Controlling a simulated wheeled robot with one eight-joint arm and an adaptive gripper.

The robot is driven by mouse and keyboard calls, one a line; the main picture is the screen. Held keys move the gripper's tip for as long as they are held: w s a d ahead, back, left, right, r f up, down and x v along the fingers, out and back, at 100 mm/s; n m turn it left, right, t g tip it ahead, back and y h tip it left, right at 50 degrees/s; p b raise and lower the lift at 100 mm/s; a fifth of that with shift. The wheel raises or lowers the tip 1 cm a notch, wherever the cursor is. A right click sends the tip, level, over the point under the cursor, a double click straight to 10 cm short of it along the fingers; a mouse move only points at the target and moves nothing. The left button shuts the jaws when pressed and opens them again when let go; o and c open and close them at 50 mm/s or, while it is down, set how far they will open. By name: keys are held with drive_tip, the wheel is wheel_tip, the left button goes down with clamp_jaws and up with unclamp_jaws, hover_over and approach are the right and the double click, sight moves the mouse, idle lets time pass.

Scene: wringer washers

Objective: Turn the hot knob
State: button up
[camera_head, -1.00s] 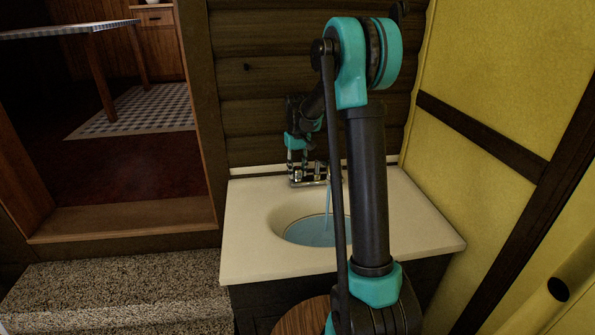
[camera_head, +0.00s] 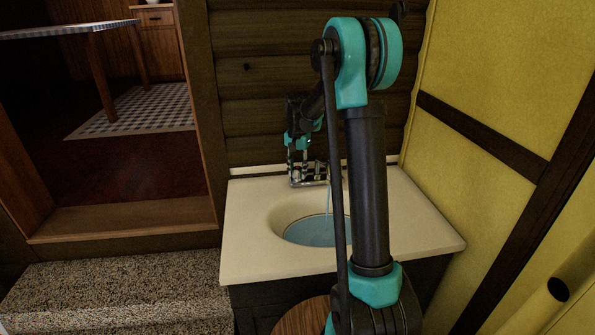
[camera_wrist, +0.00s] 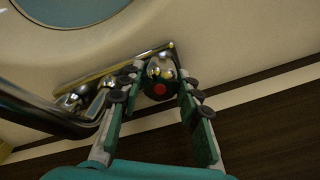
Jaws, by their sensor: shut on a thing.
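The hot knob (camera_wrist: 158,72) is a shiny metal knob with a red dot, in the upper middle of the wrist view. My gripper (camera_wrist: 160,82) has a finger on each side of it and is shut on it. The knob sits at one end of a chrome faucet base (camera_wrist: 92,87), with the spout (camera_wrist: 40,108) beside it. In the head view my gripper (camera_head: 297,172) reaches down onto the left end of the faucet (camera_head: 318,181). The knob is hidden by my fingers there. Water runs from the spout into the basin (camera_head: 312,231).
The cream countertop (camera_head: 250,256) surrounds the basin. A log wall (camera_head: 250,110) stands close behind the faucet, and a yellow wall (camera_head: 500,80) rises at the right. A doorway with a wooden sill (camera_head: 130,219) opens at the left.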

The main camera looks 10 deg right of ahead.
sight(297, 167)
drive_tip(key=shift+m, duration=0.4)
idle(1.2)
drive_tip(key=o, duration=1.1)
drive_tip(key=shift+o, duration=0.2)
wheel_tip(297, 167, up, 12)
